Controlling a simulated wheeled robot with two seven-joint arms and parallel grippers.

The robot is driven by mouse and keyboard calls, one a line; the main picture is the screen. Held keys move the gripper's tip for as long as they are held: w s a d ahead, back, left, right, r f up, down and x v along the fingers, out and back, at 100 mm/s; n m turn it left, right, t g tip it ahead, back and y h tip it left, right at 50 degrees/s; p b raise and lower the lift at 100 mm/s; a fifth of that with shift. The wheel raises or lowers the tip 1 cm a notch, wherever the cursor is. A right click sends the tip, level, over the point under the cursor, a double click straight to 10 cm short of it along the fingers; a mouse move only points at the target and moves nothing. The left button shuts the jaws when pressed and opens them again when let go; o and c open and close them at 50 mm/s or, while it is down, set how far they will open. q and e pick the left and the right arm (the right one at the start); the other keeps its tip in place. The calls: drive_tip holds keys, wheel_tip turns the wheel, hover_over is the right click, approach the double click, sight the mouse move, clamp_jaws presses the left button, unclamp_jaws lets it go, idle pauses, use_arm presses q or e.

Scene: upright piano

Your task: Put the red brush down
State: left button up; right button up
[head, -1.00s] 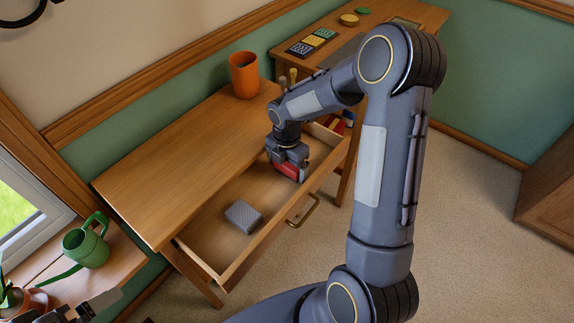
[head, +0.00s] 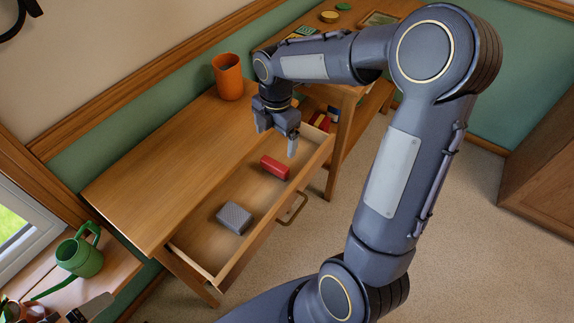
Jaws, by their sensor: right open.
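The red brush (head: 275,167) lies in the open drawer (head: 192,251), toward its right part, apart from my gripper. My right gripper (head: 278,143) is above the drawer, just above and behind the brush in the picture. Its jaws are open and empty, fingers pointing down. I cannot make out my left gripper.
A grey textured block (head: 234,218) lies in the drawer, left of the brush, with bare floor between them. An orange cup (head: 228,78) stands on the table (head: 165,155). A green watering can (head: 80,254) stands by the window.

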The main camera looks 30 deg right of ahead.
drive_tip(key=s+a+r+m+t+y, duration=0.1)
drive_tip(key=s+a+r+m+t, duration=0.1)
drive_tip(key=s+m, duration=0.8)
drive_tip(key=s+a+r+m+t+y, duration=0.2)
drive_tip(key=s+a+r+m+t, duration=0.1)
drive_tip(key=s+m, duration=0.7)
drive_tip(key=shift+s+a+r+m+y, duration=0.3)
drive_tip(key=shift+a+r+m, duration=0.2)
drive_tip(key=shift+a+m, duration=0.6)
wheel_tip(320, 180, up, 10)
drive_tip(key=p, duration=0.9)
drive_tip(key=shift+f+p, duration=0.15)
drive_tip(key=shift+p, duration=0.2)
